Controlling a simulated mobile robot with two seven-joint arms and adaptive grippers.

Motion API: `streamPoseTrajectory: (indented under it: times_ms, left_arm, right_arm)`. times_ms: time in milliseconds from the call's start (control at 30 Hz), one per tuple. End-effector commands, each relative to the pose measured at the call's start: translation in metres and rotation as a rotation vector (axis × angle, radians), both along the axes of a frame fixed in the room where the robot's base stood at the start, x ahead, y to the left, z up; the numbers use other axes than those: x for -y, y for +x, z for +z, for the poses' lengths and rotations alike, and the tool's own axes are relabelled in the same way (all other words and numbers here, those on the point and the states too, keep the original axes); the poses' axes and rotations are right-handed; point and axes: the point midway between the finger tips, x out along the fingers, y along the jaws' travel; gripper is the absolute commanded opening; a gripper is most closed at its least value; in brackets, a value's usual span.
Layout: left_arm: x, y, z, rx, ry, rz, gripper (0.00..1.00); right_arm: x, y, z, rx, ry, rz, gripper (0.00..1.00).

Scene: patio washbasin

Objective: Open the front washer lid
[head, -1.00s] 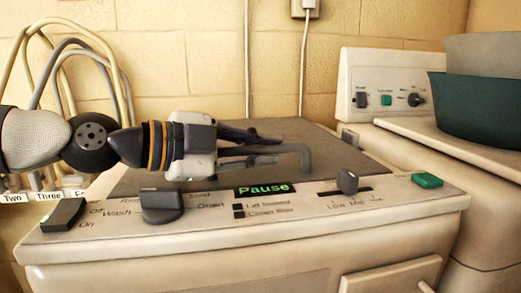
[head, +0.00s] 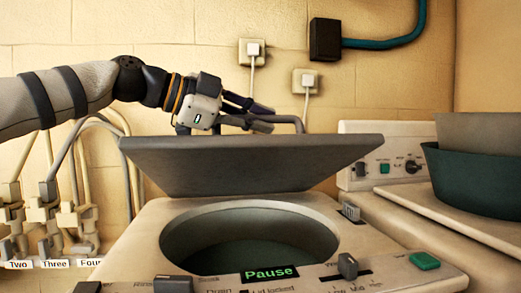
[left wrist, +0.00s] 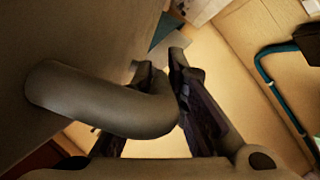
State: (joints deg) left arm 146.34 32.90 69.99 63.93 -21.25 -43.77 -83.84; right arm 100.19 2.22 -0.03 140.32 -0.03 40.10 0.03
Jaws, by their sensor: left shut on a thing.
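The front washer's lid (head: 240,165) is a dark grey panel, tilted up from the washer top, with the round tub opening (head: 250,238) showing beneath it. The lid's handle (head: 290,121) is a bent grey bar along its raised edge, and it shows large in the left wrist view (left wrist: 100,100). My left gripper (head: 262,115) is shut on this handle, its dark fingers around the bar. The washer's front panel (head: 400,277) has a lit green "Pause" display, knobs and a green button. My right gripper is not in view.
A second machine (head: 385,165) stands at the right, with a dark green basin (head: 480,185) on its top. Hoses and taps labelled "Two", "Three" and "Four" (head: 55,225) are at the left. Wall sockets (head: 304,81) and a teal pipe (head: 390,42) are on the tiled back wall.

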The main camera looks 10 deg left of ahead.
Motion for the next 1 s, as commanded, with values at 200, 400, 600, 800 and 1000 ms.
streamPoseTrajectory:
  times_ms: [200,400,600,800,1000]
  left_arm:
    - [0.0,0.003,0.009,0.003,-0.004,-0.004,0.0]
    - [0.0,0.003,0.009,0.004,-0.004,-0.005,0.0]
    - [-0.001,0.003,0.009,0.003,-0.003,-0.003,0.33]
    - [-0.001,0.003,0.008,0.003,-0.003,-0.002,0.33]
    - [-0.021,-0.008,0.016,0.005,-0.005,0.001,0.33]
  right_arm:
    - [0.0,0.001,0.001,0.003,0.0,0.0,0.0]
    - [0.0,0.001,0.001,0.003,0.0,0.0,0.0]
    - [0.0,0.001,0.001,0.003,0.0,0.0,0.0]
    - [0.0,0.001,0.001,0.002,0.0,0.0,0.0]
    - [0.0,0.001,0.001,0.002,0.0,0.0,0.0]
